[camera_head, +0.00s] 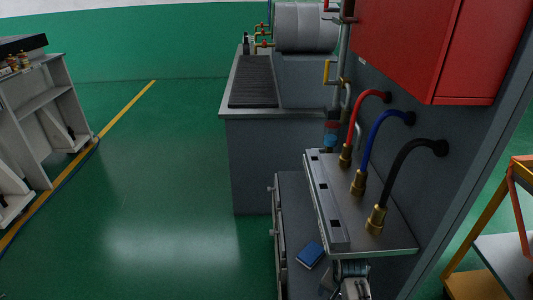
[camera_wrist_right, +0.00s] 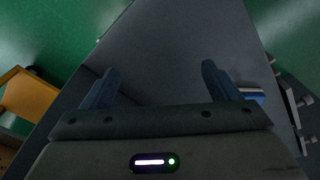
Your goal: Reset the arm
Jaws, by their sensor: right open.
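My right gripper (camera_wrist_right: 160,82) is open and empty in the right wrist view, its two dark blue fingers spread wide apart. Beyond the fingers lies a plain dark grey surface, with nothing between them. In the head view the right gripper (camera_head: 351,269) shows at the bottom edge, close beside the grey workbench. My left arm and gripper are not in view.
A blue box (camera_head: 309,254) lies on the lower surface left of the gripper; it also shows in the wrist view (camera_wrist_right: 250,95). A metal shelf (camera_head: 322,205) with red, blue and black hoses stands above. Green floor (camera_head: 160,200) is clear at left.

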